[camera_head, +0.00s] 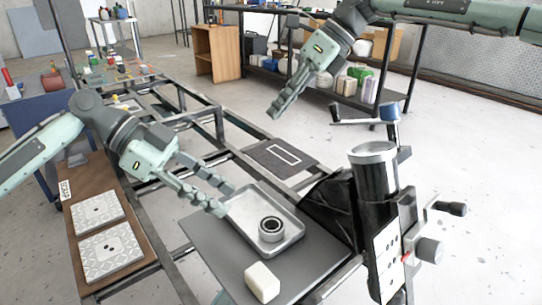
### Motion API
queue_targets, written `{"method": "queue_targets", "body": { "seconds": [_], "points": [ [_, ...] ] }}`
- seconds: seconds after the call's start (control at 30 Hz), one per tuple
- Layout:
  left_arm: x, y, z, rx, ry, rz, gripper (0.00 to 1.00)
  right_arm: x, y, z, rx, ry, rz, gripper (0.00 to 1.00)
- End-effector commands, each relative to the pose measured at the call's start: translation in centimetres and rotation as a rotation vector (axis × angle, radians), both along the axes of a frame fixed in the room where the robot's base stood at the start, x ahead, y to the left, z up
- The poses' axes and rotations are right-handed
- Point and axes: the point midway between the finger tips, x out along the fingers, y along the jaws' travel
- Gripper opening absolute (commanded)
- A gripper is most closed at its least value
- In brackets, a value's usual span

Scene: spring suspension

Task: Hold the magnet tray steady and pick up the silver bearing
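The magnet tray (291,243) is a shallow grey metal tray with a raised rim, lying on a grey plate at the lower middle. The silver bearing (271,229) is a short ring with a dark inside, sitting in the tray towards the near side. My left gripper (229,200) is open, with its two fingers apart at the tray's left edge. Whether the fingers touch the rim cannot be told. My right gripper (275,112) hangs high above the floor, up and away from the tray. Its fingers overlap in this view, so their gap does not show.
A white block (262,283) lies on the plate in front of the tray. A black fixture with a silver cylinder (374,153) and handles stands right of the tray. A brown board with patterned plates (110,249) lies left. A flat dark panel (279,160) lies behind the tray.

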Motion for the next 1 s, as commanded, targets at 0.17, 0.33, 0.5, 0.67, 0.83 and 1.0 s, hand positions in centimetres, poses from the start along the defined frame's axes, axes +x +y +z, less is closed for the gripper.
{"method": "queue_targets", "body": {
  "seconds": [0.17, 0.33, 0.5, 0.67, 0.83, 1.0],
  "points": [
    [0.0, 0.0, 0.0, 0.0, 0.0, 0.0, 0.34, -5.3, 3.2, -4.0, -0.339, 0.116, -0.133, 0.08],
    [0.0, 0.0, 0.0, 0.0, 0.0, 0.0, 0.34, -7.8, 3.0, -6.3, -0.547, 0.128, -0.283, 0.08],
    [0.0, 0.0, 0.0, 0.0, 0.0, 0.0, 0.34, -8.7, 2.4, -7.3, -0.63, 0.122, -0.363, 0.08],
    [0.0, 0.0, 0.0, 0.0, 0.0, 0.0, 0.34, -8.8, 2.3, -8.9, -0.64, 0.122, -0.374, 0.08],
    [0.0, 0.0, 0.0, 0.0, 0.0, 0.0, 0.34, -8.9, 2.3, -11.7, -0.639, 0.124, -0.373, 0.08],
    [0.0, 0.0, 0.0, 0.0, 0.0, 0.0, 0.34, -8.9, 2.4, -13.9, -0.637, 0.124, -0.372, 0.08]
  ]
}}
